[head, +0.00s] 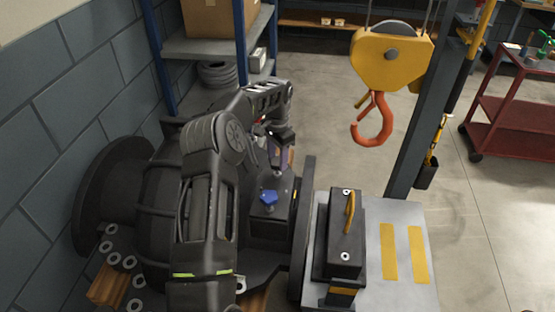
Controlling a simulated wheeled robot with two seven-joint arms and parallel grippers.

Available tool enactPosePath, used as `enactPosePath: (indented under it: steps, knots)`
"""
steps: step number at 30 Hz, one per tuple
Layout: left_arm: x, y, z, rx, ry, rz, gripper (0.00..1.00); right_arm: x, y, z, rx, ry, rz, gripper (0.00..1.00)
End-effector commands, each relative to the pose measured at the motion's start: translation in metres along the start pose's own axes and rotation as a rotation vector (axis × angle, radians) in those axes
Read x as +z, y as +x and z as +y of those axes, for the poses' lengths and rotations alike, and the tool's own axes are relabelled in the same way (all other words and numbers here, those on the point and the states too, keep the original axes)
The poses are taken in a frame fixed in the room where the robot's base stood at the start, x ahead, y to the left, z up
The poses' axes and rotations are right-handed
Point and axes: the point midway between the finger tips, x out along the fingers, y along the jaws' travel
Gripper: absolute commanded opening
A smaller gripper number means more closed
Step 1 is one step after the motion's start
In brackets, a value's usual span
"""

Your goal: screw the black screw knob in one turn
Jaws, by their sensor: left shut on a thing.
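My left arm reaches up from the bottom and bends over the dark split casing (155,215). My left gripper (281,155) points down at the far end of the black box (270,226) on the casing's right side. It is shut on the black screw knob, which is mostly hidden by the fingers and too dark to make out clearly. A blue knob (268,198) stands on top of the same box, nearer to me and clear of the gripper. My right gripper is not in view.
A black block (345,235) with a yellow handle stands on a grey plate (408,285) at right. An orange crane hook (372,122) hangs beyond. Several pale rings (114,260) lie at lower left. A blue-post shelf (200,45) stands behind; a red cart (510,110) is far right.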

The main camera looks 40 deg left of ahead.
Motion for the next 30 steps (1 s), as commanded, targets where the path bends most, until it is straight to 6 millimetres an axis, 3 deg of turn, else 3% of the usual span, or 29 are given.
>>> enactPosePath:
  steps: [15,16,23,30]
  knots:
    - [-0.0007,-0.0014,-0.0008,-0.003,0.036,0.003,0.04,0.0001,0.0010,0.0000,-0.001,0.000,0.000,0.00]
    - [-0.0008,-0.0015,-0.0008,-0.003,0.036,0.003,0.46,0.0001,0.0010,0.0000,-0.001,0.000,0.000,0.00]
    - [-0.0004,-0.0008,-0.0004,-0.001,0.035,0.002,0.65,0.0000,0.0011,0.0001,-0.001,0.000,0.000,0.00]
    - [-0.0002,-0.0005,-0.0002,-0.001,0.035,0.001,0.67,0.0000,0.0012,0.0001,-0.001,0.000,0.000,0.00]
